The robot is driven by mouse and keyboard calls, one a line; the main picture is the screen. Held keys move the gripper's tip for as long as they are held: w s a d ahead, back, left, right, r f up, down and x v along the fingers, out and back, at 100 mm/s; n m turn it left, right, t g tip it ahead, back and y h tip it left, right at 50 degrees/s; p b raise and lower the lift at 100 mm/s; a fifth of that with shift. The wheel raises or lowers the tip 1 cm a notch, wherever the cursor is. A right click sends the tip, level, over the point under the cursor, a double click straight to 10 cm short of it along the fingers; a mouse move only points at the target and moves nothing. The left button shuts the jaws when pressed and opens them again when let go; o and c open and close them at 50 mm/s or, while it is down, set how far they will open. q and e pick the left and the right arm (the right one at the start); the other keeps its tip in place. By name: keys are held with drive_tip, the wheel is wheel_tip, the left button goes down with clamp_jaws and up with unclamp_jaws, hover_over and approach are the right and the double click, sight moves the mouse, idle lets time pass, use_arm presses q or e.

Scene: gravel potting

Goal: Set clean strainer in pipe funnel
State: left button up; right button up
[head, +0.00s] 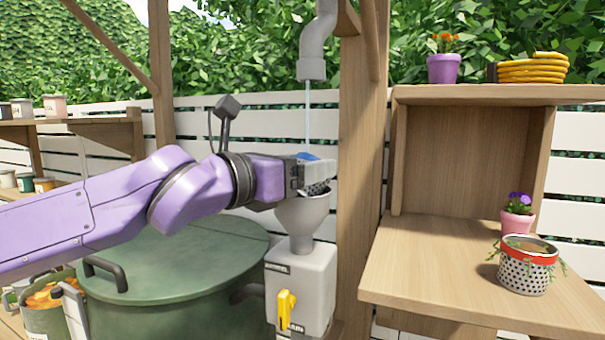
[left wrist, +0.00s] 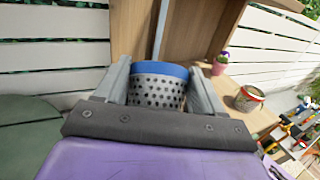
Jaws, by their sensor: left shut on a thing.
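The clean strainer is a white perforated cup with a blue rim (head: 307,156). My left gripper (head: 316,173) is shut on it, and the left wrist view shows the strainer (left wrist: 156,90) between the two fingers. The grey pipe funnel (head: 304,214) stands on a grey box with a yellow handle. The strainer is at the funnel's mouth, its lower part close to the rim; the gripper hides much of it, and I cannot tell whether it rests inside. A second perforated strainer with a red rim (head: 524,277) stands on the right shelf, holding green and brown debris.
A grey downpipe (head: 316,45) hangs above the funnel, and a thin water stream falls from it. A large green lidded barrel (head: 190,255) stands below my left arm. A wooden post (head: 360,180) is right of the funnel. A pink flowerpot (head: 517,222) stands behind the red-rimmed strainer.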

use_arm(q)
drive_tip(key=o, duration=1.1)
drive_tip(key=shift+d, duration=0.1)
drive_tip(key=shift+o, duration=0.2)
drive_tip(key=shift+r, duration=0.1)
